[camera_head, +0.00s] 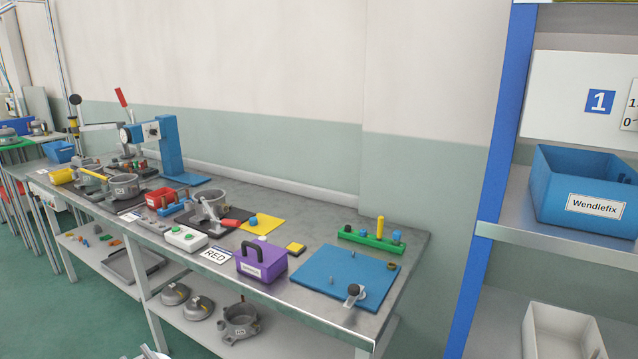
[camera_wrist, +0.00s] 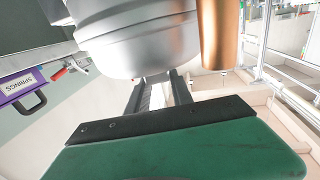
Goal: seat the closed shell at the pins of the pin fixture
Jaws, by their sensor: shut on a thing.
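A silver closed shell (camera_wrist: 140,40) with a copper-coloured tube (camera_wrist: 213,35) at its side fills the top of the wrist view. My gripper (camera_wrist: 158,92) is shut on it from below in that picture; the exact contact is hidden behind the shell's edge. In the head view, the pin fixture looks to be the blue plate (camera_head: 330,262) with small upright pins and a black-knobbed clamp (camera_head: 354,293), at the bench's right end. No shell stands on the plate. My gripper and the held shell are not clearly visible in the head view.
A purple box (camera_head: 261,260) stands left of the plate and also shows in the wrist view (camera_wrist: 20,87). A green rack (camera_head: 372,240) with coloured pegs is behind it. A press (camera_head: 165,148) and other fixtures crowd the bench's far end. A blue-framed shelf (camera_head: 497,150) rises at right.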

